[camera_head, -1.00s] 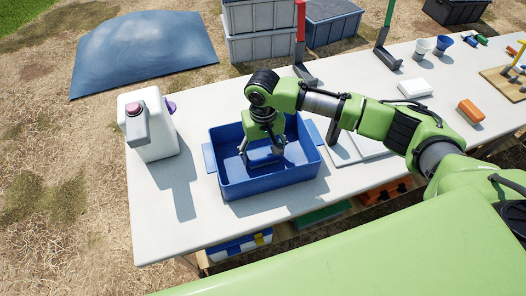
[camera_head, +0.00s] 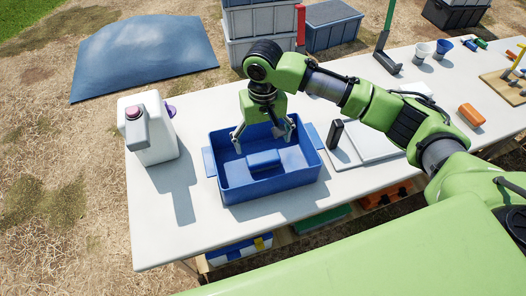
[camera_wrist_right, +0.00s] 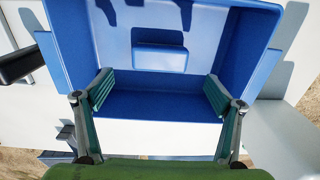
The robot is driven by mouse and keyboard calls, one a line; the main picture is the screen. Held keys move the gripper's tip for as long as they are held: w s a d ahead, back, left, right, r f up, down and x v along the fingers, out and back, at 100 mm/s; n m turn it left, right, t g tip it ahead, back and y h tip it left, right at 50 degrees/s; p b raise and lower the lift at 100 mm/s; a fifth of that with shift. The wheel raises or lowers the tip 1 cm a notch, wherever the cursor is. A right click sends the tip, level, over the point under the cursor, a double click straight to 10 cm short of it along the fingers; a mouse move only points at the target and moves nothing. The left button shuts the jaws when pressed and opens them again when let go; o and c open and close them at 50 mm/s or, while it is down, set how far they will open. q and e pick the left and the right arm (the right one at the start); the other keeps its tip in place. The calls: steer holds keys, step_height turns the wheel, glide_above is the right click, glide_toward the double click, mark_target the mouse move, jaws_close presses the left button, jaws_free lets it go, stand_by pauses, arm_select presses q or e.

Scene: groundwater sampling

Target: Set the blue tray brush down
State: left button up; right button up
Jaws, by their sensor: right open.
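The blue tray brush (camera_head: 263,160) shows as a plain blue block lying in the blue tray (camera_head: 270,190), near its middle. It also shows in the right wrist view (camera_wrist_right: 160,58), free of the fingers. My right gripper (camera_head: 263,137) is open and empty above the tray, with its fingers spread apart over the brush. In the right wrist view the two green-padded fingers (camera_wrist_right: 158,92) stand wide apart with nothing between them. My left gripper is not in view.
A white jug (camera_head: 155,140) stands left of the tray on the white table (camera_head: 165,225). A black upright block (camera_head: 335,133) and a white board (camera_head: 372,143) are to the right. An orange block (camera_head: 471,114) lies farther right. The table's front left is clear.

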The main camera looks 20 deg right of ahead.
mark_target(263, 156)
steer(key=shift+r, duration=2.2)
